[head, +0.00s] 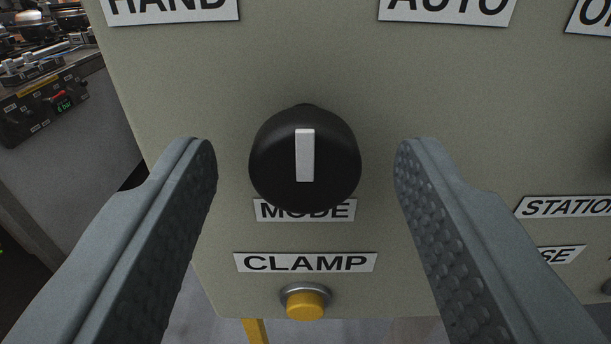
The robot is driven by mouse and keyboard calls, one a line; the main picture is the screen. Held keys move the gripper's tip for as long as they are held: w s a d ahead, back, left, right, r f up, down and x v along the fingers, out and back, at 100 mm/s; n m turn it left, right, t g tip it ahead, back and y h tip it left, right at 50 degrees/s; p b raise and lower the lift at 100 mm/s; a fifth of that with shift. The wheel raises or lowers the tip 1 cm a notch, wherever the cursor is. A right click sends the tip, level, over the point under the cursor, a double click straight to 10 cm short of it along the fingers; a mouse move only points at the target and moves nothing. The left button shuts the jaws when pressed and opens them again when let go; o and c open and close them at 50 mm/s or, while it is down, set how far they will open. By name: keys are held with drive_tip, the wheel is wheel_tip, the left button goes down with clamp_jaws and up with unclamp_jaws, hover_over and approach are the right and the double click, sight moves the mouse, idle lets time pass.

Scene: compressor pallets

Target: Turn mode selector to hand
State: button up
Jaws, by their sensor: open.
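The mode selector (304,160) is a round black knob with a white pointer bar standing straight up and down. It is on a grey-beige panel, with the MODE label (304,210) just below it, partly hidden by the knob. The HAND label (172,8) is at the upper left and the AUTO label (448,8) at the upper right, both cut by the top edge. My gripper (305,165) is open, with one finger on each side of the knob. A gap shows between each finger and the knob.
Below the knob are a CLAMP label (305,262) and a yellow push button (305,304). A STATION label (565,207) sits to the right, beyond the right finger. The panel (300,60) is bare above the knob. Other equipment (45,95) stands at the far left.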

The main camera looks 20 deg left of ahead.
drive_tip(key=c, duration=1)
drive_tip(key=shift+n, duration=0.3)
drive_tip(key=n, duration=0.4)
drive_tip(key=shift+n, duration=2)
drive_tip(key=o, duration=1)
